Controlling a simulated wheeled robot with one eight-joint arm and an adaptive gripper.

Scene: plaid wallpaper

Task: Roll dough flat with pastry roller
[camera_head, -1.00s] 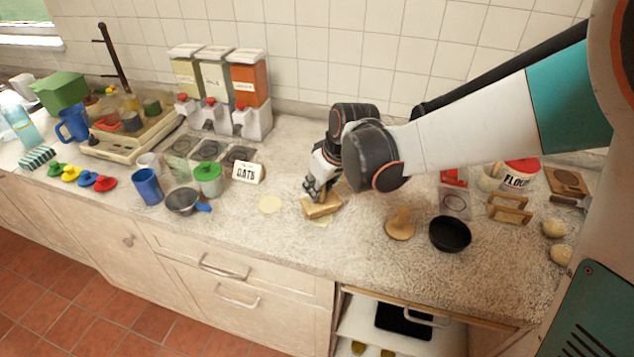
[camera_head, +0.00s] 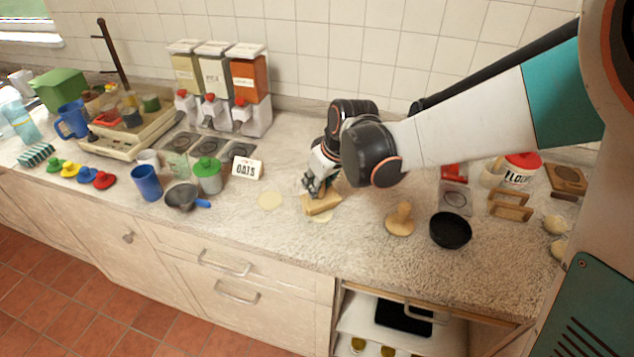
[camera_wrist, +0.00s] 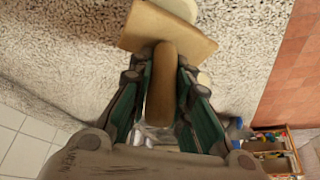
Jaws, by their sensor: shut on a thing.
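My gripper (camera_wrist: 161,85) is shut on the wooden handle of the pastry roller (camera_wrist: 172,40). The roller's wide wooden part shows beyond the fingertips in the wrist view. In the head view, my gripper (camera_head: 314,192) holds the roller (camera_head: 322,204) low over the counter. A pale dough piece (camera_head: 321,218) peeks out at the roller's front edge, and it shows in the wrist view (camera_wrist: 177,8) too. The roller hides most of it, so I cannot tell its shape or whether they touch. A pale flat disc (camera_head: 270,201) lies to the left.
A wooden press (camera_head: 400,220) and a black bowl (camera_head: 450,231) stand to the right. Pale dough balls (camera_head: 555,225) lie at the far right. The OATS sign (camera_head: 247,168), green-lidded jar (camera_head: 208,175) and pan (camera_head: 182,196) stand left. Counter in front of the roller is clear.

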